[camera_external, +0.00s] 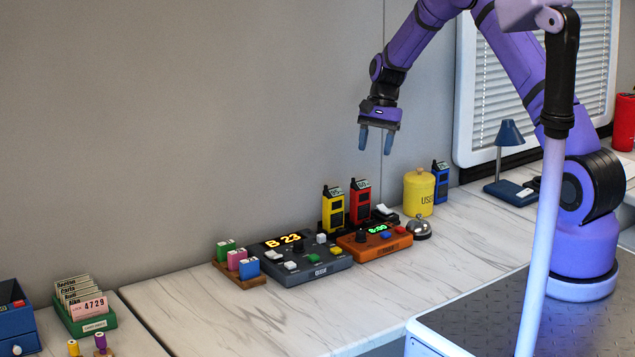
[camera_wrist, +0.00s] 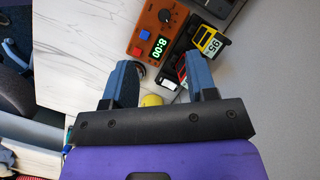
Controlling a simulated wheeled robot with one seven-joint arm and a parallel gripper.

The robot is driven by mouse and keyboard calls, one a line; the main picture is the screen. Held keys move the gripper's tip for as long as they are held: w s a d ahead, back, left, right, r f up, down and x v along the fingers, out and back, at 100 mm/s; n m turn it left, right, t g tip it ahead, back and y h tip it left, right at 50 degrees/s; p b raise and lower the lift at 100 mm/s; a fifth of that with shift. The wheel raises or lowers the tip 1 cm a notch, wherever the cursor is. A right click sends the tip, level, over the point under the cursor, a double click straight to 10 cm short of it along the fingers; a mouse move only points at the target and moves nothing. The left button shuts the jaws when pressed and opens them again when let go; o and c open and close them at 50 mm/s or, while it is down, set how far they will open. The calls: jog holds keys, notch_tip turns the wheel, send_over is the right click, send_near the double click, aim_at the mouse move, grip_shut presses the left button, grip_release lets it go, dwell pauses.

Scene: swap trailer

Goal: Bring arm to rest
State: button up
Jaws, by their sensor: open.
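My purple arm reaches in from the right in the external view. My gripper (camera_external: 377,140) hangs above the counter with its fingers pointing down, apart and empty. It is in the air over the radios and the yellow canister, clear of them. In the wrist view my gripper (camera_wrist: 162,82) shows two blue-grey fingers spread apart with nothing held between them. Beyond them lie the orange clock unit (camera_wrist: 155,30) and a yellow radio (camera_wrist: 207,40).
The counter (camera_external: 260,316) holds a grey console (camera_external: 300,262), an orange clock unit (camera_external: 375,243), yellow (camera_external: 333,210) and red (camera_external: 360,203) radios, a yellow canister (camera_external: 418,192), a bell (camera_external: 419,229) and a blue lamp (camera_external: 510,135). The counter's front is bare.

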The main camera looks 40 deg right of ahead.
jog(key=s+a+r+n+t+h, duration=0.1)
jog(key=s+r+n+t, duration=0.15)
jog(key=s+r, duration=0.85)
jog(key=s+r+n+t, duration=0.1)
jog(key=s+r+n, duration=0.2)
jog(key=s+r, duration=0.75)
jog(key=s+r+n+t+h, duration=0.1)
jog(key=s+r+n, duration=0.1)
jog(key=s, duration=0.9)
jog(key=s+r+n+t+h, duration=0.1)
jog(key=s+r+n+t, duration=0.1)
jog(key=s, duration=0.9)
notch_tip(320, 180, up, 2)
jog(key=shift+s+d+n, duration=0.15)
jog(key=shift+n, duration=0.3)
